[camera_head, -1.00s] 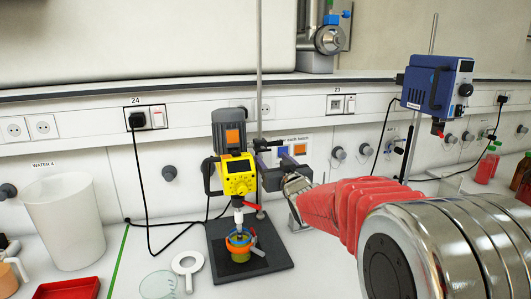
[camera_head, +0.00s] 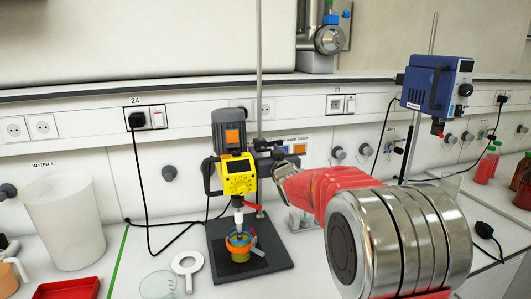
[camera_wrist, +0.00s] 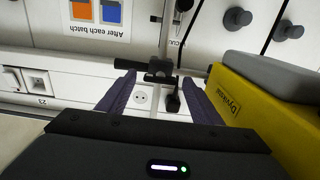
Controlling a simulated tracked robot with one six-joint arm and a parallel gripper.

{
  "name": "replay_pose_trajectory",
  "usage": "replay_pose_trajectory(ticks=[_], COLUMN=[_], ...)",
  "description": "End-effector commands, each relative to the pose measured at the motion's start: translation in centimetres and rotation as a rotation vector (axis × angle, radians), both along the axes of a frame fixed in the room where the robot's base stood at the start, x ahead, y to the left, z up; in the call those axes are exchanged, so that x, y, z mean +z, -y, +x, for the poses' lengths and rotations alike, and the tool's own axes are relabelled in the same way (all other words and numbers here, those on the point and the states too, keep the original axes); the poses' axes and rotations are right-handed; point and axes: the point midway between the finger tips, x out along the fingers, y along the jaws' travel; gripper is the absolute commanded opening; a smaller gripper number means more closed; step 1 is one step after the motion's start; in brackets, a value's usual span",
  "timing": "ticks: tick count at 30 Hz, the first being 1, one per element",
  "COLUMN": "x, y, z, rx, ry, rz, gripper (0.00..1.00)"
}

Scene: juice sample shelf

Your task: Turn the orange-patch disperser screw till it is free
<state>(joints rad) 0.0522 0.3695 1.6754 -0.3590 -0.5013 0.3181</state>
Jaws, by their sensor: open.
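The yellow disperser (camera_head: 238,178), with a grey motor and an orange patch (camera_head: 232,138) on it, is fixed upright to a stand rod (camera_head: 259,75). Its yellow housing fills the right of the wrist view (camera_wrist: 265,110). My gripper (camera_wrist: 158,90) is open and empty, close to the right side of the disperser in the head view. A dark clamp (camera_wrist: 160,70) on the rod shows between and beyond my fingers, with a black knob (camera_wrist: 173,103) below it. I cannot tell whether a finger touches it. In the head view my gripper (camera_head: 268,160) largely hides the clamp.
An orange-rimmed pot (camera_head: 239,246) stands under the disperser on the black base plate (camera_head: 278,262). A white tub (camera_head: 64,222) and a red tray (camera_head: 68,289) are at left. A blue stirrer (camera_head: 437,85) hangs at right. Cables run along the wall.

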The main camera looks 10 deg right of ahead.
Motion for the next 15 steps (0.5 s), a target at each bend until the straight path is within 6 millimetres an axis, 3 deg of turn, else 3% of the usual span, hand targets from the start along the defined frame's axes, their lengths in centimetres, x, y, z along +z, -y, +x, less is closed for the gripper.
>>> replay_pose_trajectory(ticks=[2,15], x=[0.00,0.01], y=[0.01,0.02], z=[-0.02,-0.04], rx=[0.000,0.000], ry=[0.000,0.000], rz=[0.000,0.000], gripper=[0.59,0.28])
